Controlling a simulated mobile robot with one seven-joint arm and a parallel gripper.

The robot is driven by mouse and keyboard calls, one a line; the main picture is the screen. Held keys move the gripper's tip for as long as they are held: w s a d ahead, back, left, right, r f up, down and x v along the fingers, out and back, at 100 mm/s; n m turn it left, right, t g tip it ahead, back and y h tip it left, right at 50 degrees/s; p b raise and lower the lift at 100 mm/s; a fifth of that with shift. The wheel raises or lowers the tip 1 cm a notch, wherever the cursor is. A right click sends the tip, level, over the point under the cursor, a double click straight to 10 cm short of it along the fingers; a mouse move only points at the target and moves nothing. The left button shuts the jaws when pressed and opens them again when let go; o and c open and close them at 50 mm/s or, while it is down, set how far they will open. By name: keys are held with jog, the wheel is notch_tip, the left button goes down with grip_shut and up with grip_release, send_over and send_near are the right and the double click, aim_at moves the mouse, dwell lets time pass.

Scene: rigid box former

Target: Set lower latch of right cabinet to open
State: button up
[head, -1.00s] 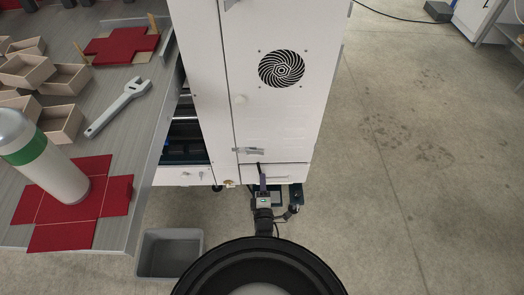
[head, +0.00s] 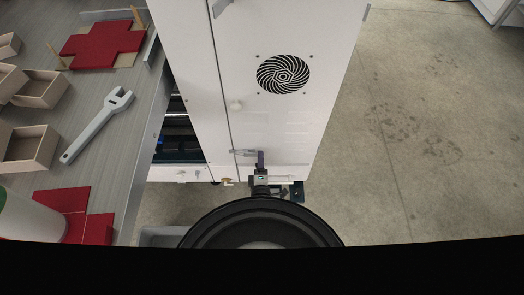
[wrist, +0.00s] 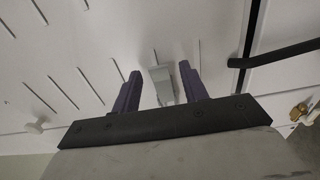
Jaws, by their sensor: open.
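The right cabinet (head: 285,35) is a tall white unit with a round fan grille. Its lower latch (head: 243,152) is a small grey metal piece low on the front, by the door seam. My gripper (head: 260,158) is at the right end of this latch in the head view. In the wrist view, my gripper (wrist: 158,85) has its two purple fingers apart. The grey latch piece (wrist: 162,85) shows between them, nearer the right finger. I cannot tell whether a finger touches it. The upper latch (head: 219,8) is partly cut off at the top of the head view.
A dark bar (wrist: 275,55) crosses a seam at right in the wrist view, near a brass fitting (wrist: 298,112). A workbench (head: 130,150) with a wrench (head: 97,124) and wooden boxes stands left. The floor (head: 420,180) to the right is clear.

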jog(key=shift+w, duration=0.4)
jog(key=shift+c, duration=0.4)
grip_shut()
